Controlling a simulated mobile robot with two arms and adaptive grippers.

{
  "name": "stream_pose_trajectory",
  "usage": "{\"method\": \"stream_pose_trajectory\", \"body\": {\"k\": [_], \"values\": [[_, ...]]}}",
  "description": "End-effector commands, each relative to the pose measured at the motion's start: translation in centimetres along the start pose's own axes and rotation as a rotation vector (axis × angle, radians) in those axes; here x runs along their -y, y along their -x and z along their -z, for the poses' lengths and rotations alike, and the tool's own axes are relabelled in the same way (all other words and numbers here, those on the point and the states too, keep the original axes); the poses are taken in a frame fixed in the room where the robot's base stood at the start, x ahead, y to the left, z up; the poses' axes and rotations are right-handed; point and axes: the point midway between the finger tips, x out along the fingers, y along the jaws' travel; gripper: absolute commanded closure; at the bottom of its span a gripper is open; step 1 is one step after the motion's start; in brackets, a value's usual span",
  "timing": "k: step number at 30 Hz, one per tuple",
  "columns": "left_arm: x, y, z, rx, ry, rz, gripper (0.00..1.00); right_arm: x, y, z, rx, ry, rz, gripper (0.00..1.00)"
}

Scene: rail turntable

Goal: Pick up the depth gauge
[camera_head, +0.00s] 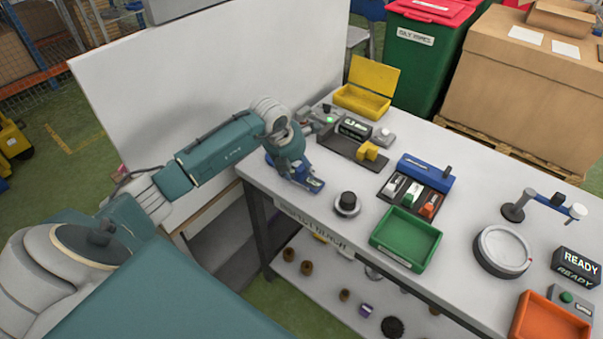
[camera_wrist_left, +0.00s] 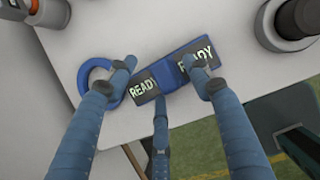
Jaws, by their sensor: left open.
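A blue tool with a ring at one end and dark plates lettered READY, which I take to be the depth gauge (camera_wrist_left: 172,70), lies on the white tabletop near its edge. In the left wrist view the blue ring (camera_wrist_left: 84,78) is beside one finger. My left gripper (camera_wrist_left: 159,76) is open, with its fingers spread over and around the tool; I cannot tell whether they touch it. In the head view my left gripper (camera_head: 296,174) points down at the table's left corner, partly hiding the blue tool (camera_head: 316,186). My right gripper is not in view.
A black-topped round piece (camera_head: 347,203) stands close to the right of the gripper. Beyond it are a green tray (camera_head: 407,262), a blue-backed rack (camera_head: 440,180), a round dial (camera_head: 502,250) and a yellow box (camera_head: 366,88). A white panel (camera_head: 215,75) stands behind my left arm.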

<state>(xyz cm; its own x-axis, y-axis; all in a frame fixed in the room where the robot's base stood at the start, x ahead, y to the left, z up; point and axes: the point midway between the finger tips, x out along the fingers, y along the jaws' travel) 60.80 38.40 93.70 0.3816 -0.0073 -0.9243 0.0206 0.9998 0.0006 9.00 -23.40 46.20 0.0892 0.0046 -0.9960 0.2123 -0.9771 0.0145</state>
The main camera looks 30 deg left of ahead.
Motion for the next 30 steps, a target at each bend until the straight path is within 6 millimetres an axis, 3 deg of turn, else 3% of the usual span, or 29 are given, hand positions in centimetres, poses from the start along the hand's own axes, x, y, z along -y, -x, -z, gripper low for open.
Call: {"method": "stream_pose_trajectory", "body": {"k": [6, 12, 14, 24, 30], "values": [[0.0, -0.1, 0.0, 0.0, 0.0, 0.0, 0.51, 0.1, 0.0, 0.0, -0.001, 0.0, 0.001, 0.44], [0.0, -0.1, 0.0, 0.0, 0.0, 0.0, 0.91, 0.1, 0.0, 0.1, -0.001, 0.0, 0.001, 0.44], [0.0, -0.1, 0.0, 0.0, 0.0, 0.0, 1.0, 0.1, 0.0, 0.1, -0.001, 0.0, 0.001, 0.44], [-0.1, 0.2, -0.2, 0.003, 0.0, -0.001, 1.0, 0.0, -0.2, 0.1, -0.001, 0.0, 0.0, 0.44], [-0.1, 2.1, -1.1, 0.006, 0.0, -0.002, 1.0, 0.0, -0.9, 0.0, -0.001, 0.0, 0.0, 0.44]]}}
